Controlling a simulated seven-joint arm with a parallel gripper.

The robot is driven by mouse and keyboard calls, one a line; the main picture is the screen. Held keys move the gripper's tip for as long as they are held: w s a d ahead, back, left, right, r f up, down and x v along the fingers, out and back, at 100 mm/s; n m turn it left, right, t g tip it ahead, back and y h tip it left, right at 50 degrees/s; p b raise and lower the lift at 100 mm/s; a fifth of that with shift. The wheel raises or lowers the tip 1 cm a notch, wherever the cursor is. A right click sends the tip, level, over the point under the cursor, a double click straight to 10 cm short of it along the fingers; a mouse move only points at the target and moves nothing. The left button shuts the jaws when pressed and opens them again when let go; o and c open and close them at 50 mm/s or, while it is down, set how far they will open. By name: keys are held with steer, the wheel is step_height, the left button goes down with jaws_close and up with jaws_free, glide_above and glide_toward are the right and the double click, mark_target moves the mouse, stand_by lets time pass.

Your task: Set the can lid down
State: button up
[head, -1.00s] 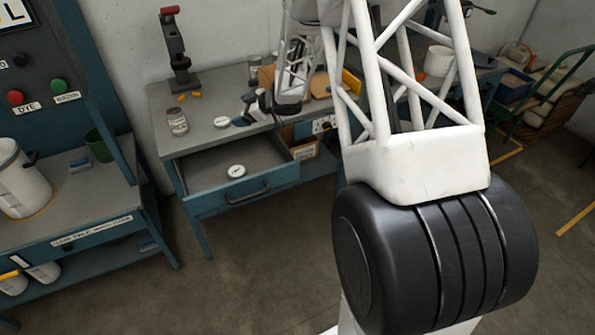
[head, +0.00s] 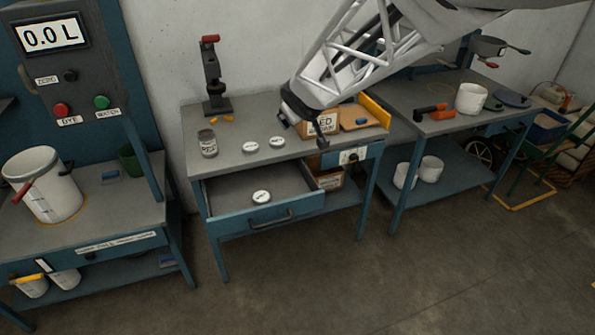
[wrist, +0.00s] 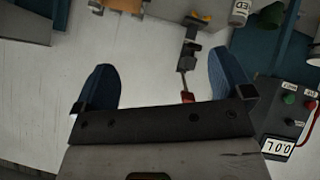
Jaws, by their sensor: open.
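Two small pale round discs lie flat on the middle bench: a left one (head: 250,147) and a right one (head: 277,143). They look like lids, and I cannot tell which is the can lid. The labelled can (head: 208,143) stands upright to their left. My gripper (wrist: 165,85) is open in the wrist view, with its two blue finger pads wide apart and nothing between them. In the head view it is raised above the right part of this bench, right of the discs and apart from them; its fingers are partly hidden.
The bench's drawer (head: 228,190) stands open with a round white dial-like disc (head: 261,197) inside. A red-handled press (head: 212,80) stands behind the can. A cardboard box (head: 322,124) is right of the discs. Bare benchtop (head: 232,163) lies in front of the discs.

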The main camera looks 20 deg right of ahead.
steer(key=s+a+m+g+y, duration=0.1)
steer(key=s+a+m+g, duration=0.1)
steer(key=s, duration=1.4)
steer(key=s+a+m+g, duration=0.2)
steer(key=s+a+g, duration=0.2)
steer(key=s, duration=1.2)
steer(key=shift+s+a+r+g+y, duration=0.2)
steer(key=shift+a+g+y, duration=0.2)
steer(key=shift+a, duration=0.45)
